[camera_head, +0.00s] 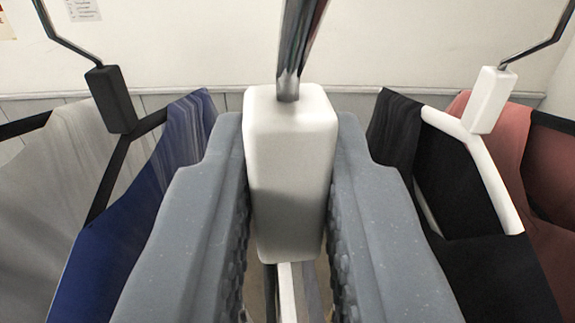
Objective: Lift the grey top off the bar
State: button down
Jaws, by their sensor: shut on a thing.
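My gripper (289,215) is in the middle of the view, its two grey fingers shut on the white neck block (290,130) of a hanger. A shiny metal hook (297,50) rises from this block and leaves the view at the top. My fingers hide most of what hangs below, so I cannot tell which garment is on this hanger. A grey garment (40,190) shows at the far left, by a hanger with a black neck block (111,98).
A blue garment (130,220) hangs close left of my gripper. A black garment (480,265) hangs close right, beside a white hanger block (490,100). A reddish garment (550,170) is at the far right. A pale wall (190,45) stands behind. The bar is out of view.

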jog(key=s+d, duration=0.3)
jog(key=s, duration=4.1)
jog(key=shift+d, duration=0.2)
